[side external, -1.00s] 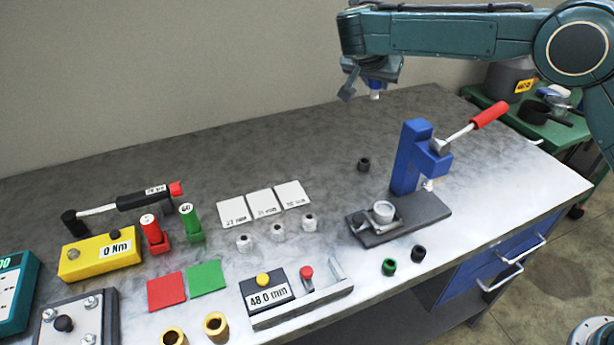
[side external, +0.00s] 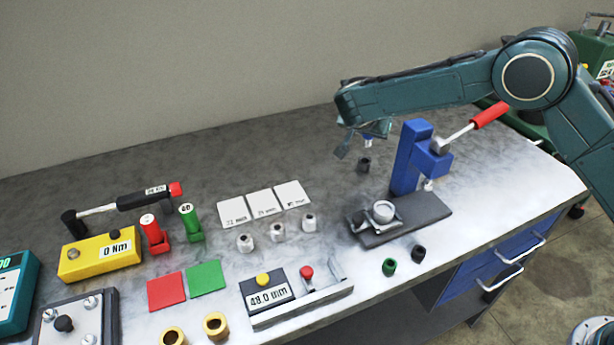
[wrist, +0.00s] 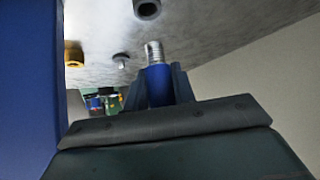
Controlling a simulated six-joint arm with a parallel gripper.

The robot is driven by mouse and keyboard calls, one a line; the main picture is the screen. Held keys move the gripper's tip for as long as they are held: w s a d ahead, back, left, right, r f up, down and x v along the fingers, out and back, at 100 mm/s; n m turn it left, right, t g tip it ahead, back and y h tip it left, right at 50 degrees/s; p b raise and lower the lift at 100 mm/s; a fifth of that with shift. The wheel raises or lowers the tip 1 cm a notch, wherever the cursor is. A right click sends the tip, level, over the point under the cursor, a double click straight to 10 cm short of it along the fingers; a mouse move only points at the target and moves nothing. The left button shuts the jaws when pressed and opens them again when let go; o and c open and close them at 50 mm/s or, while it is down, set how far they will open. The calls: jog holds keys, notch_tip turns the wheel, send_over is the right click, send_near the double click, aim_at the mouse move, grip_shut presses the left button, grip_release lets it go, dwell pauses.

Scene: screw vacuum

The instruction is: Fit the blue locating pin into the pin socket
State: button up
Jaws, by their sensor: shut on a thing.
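The blue locating pin (wrist: 157,82) has a blue body and a silver ribbed end, which points away from the fingers in the wrist view. My gripper (wrist: 158,85) is shut on its blue part. In the side view, my gripper (side external: 364,140) hangs low behind the blue press, with the pin (side external: 367,142) pointing down. A dark round piece with a hole (side external: 364,164), seemingly the pin socket, stands on the bench just below the pin. It also shows in the wrist view (wrist: 147,8), apart from the pin's tip.
The blue press (side external: 408,160) with its red-handled lever (side external: 490,115) stands close to the right of my gripper. Its blue column (wrist: 28,80) fills the left of the wrist view. White cards (side external: 263,204) lie to the left. The bench behind is clear.

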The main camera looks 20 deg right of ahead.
aim_at(366, 143)
jog(key=shift+f, duration=2.1)
jog(key=shift+f, duration=0.6)
jog(key=o, duration=1)
jog(key=shift+r, duration=0.15)
jog(key=shift+r, duration=0.5)
jog(key=v, duration=1.2)
